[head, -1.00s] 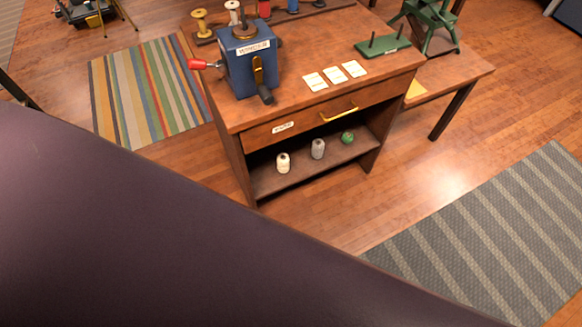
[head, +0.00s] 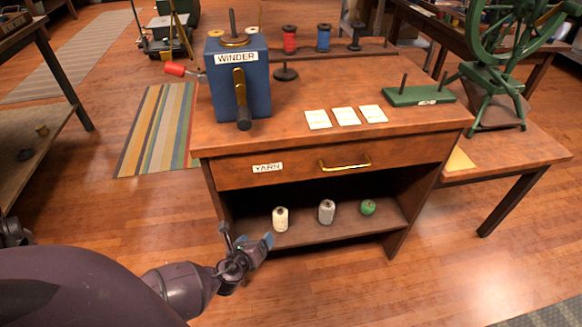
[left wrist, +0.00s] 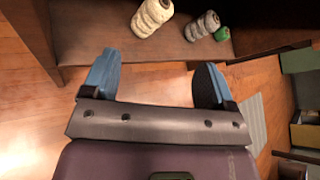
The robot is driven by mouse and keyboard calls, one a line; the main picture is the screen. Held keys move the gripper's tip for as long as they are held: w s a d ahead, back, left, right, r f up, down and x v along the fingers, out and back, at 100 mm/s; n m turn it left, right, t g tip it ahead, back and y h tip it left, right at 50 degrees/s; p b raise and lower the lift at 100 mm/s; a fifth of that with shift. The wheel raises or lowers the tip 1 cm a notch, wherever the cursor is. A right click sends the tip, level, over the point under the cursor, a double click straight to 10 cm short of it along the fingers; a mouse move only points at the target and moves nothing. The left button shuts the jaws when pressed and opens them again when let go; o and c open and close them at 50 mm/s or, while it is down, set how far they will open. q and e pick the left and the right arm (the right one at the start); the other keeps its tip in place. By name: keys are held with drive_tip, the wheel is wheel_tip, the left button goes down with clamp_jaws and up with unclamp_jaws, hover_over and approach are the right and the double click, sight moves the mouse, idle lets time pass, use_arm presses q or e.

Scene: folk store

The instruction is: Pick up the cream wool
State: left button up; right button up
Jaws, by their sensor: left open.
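The cream wool (head: 280,219) is a small pale spool standing upright at the left of the open shelf under the drawer marked YARN. It also shows at the top of the left wrist view (left wrist: 151,17), ahead of the fingers. My left gripper (head: 248,240) is open and empty, in front of the shelf, a little left of and lower than the cream wool in the head view. Its two blue fingertips (left wrist: 155,80) are spread apart in the left wrist view, short of the wool and not touching it. My right gripper is not in view.
A grey spool (head: 326,212) and a green ball (head: 368,207) stand right of the cream wool on the shelf (head: 345,232). The drawer (head: 300,170) is shut above. A blue winder (head: 240,85) and cards sit on top. Open floor lies in front.

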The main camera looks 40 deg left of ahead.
sight(278, 215)
use_arm(q)
drive_tip(key=w+a+f+m+b, duration=0.1)
drive_tip(key=w+f+m, duration=0.1)
drive_tip(key=w, duration=0.1)
drive_tip(key=w+a+f+m+t+b, duration=0.1)
drive_tip(key=w+m, duration=0.1)
drive_tip(key=w, duration=0.2)
drive_tip(key=w+a+f+m+b, duration=0.1)
drive_tip(key=w+f+m+b, duration=0.1)
drive_tip(key=w, duration=0.1)
drive_tip(key=shift+w+a+f, duration=0.1)
drive_tip(key=shift+w+f, duration=0.05)
drive_tip(key=shift+f, duration=0.2)
drive_tip(key=shift+w+a+b, duration=0.2)
drive_tip(key=shift+w+b, duration=0.15)
drive_tip(key=shift+w, duration=0.4)
drive_tip(key=b+x, duration=0.1)
drive_tip(key=x, duration=0.2)
drive_tip(key=shift+w+f, duration=0.1)
drive_tip(key=shift+w, duration=0.05)
drive_tip(key=shift+w+a+b, duration=0.2)
drive_tip(key=shift+w+b, duration=0.1)
drive_tip(key=shift+w, duration=0.25)
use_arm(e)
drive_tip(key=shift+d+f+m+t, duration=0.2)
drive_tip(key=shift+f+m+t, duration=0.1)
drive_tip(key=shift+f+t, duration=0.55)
